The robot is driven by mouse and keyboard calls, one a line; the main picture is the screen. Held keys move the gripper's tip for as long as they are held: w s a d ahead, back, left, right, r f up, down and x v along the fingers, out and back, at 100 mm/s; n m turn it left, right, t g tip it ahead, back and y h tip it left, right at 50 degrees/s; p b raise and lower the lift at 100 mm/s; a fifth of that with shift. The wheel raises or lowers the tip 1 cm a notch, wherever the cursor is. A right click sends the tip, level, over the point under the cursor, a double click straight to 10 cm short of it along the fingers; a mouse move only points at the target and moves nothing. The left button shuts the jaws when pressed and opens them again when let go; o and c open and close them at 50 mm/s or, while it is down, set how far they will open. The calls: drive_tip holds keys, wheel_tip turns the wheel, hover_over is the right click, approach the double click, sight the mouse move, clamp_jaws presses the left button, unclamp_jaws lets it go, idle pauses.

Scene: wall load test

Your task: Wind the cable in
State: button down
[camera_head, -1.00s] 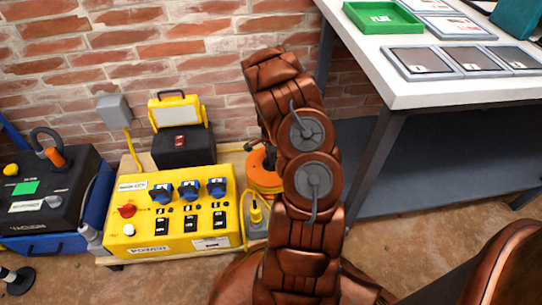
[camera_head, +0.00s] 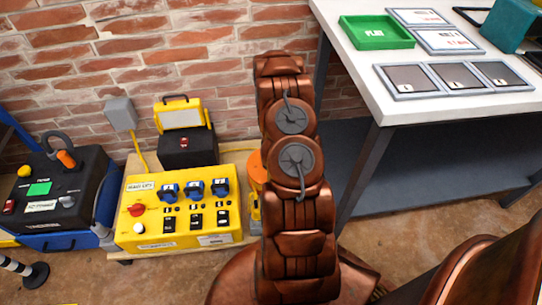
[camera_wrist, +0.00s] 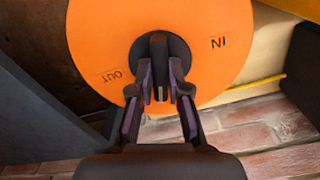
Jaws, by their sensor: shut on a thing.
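The orange cable reel (camera_wrist: 205,75) fills the upper middle of the wrist view. Its face is marked IN at the right and OUT at the lower left. A dark knob (camera_wrist: 159,45) stands out from the reel's centre. My gripper (camera_wrist: 160,95) is at this knob, its two fingers shut on it from either side. In the head view only a sliver of the orange reel (camera_head: 256,170) shows, left of my copper arm, which hides the rest and the gripper. A yellow cable (camera_wrist: 262,86) lies at the right in the wrist view.
A yellow power box (camera_head: 180,208) with blue sockets stands left of my arm. Behind it is a black box with a yellow lamp (camera_head: 182,114). A black vacuum unit (camera_head: 55,190) is farther left. A white table (camera_head: 410,105) with trays stands at right, a brick wall behind.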

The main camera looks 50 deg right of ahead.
drive_tip(key=n+p, duration=0.1)
drive_tip(key=n, duration=0.3)
drive_tip(key=shift+r+n+p, duration=0.1)
drive_tip(key=shift+n+p, duration=0.2)
drive_tip(key=shift+p, duration=0.05)
drive_tip(key=n+b, duration=0.1)
drive_tip(key=n, duration=0.4)
drive_tip(key=shift+n, duration=0.3)
drive_tip(key=n+b, duration=0.3)
drive_tip(key=n, duration=0.3)
drive_tip(key=shift+f, duration=0.2)
drive_tip(key=n+b, duration=0.2)
drive_tip(key=n, duration=0.3)
drive_tip(key=shift+r+b, duration=0.1)
drive_tip(key=shift+b, duration=0.2)
drive_tip(key=shift+n, duration=0.3)
drive_tip(key=c, duration=1.1)
unclamp_jaws()
drive_tip(key=shift+r, duration=0.15)
